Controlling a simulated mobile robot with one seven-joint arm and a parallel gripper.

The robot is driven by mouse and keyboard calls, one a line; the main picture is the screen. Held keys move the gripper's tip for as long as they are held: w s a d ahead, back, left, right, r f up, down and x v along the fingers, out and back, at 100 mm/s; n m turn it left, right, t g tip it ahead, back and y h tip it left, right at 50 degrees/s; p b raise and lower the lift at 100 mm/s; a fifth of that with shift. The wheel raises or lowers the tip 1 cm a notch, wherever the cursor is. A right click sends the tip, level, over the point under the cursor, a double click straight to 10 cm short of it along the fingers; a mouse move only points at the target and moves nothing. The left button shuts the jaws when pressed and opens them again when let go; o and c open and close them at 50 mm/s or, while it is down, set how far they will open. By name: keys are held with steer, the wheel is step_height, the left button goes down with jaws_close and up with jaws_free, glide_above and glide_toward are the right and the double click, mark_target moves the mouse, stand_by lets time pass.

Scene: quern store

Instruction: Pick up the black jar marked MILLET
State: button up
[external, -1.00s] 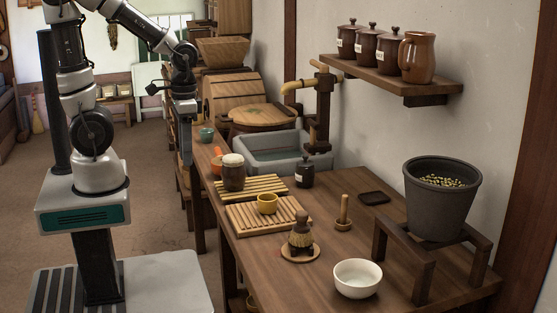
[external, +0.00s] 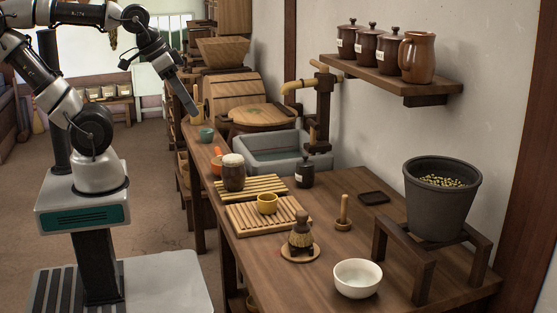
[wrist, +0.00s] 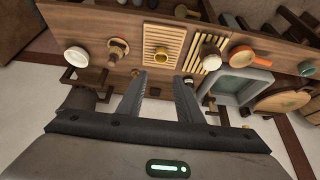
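The black jar (external: 305,172) with a lid knob and a white label stands upright on the wooden counter, between the slatted rack and the stone sink. Its label is too small to read. In the wrist view what looks like the jar (wrist: 188,81) shows near the tip of the right finger, partly covered by it. My gripper (external: 191,108) is in the air left of the counter, well away from the jar. In the wrist view my gripper (wrist: 160,82) has its two fingers apart with nothing between them.
A dark jar with a pale top (external: 233,172), a yellow cup (external: 267,204) on a slatted rack, a wooden pestle (external: 343,213) and a small dark tray (external: 374,198) stand near. Several labelled dark jars (external: 369,46) are on the wall shelf (external: 395,80). A spout post (external: 322,115) rises behind.

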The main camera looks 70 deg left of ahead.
steer(key=o, duration=1)
steer(key=shift+w, duration=0.1)
steer(key=w+a+f+m+h+b, duration=0.15)
steer(key=w+a, duration=0.25)
steer(key=w, duration=0.6)
steer(key=w+a+f+m+y+b, duration=0.15)
steer(key=w+a, duration=0.25)
steer(key=w, duration=0.5)
steer(key=w+a+f+m+h+b, duration=0.1)
steer(key=w+a+f+h+b, duration=0.1)
steer(key=w+a+f, duration=1.15)
steer(key=b, duration=0.1)
glide_toward(305, 162)
steer(key=a+x, duration=0.1)
steer(key=x, duration=0.3)
steer(key=shift+m+t, duration=0.3)
steer(key=shift+b+x, duration=0.45)
steer(key=shift+x, duration=2.95)
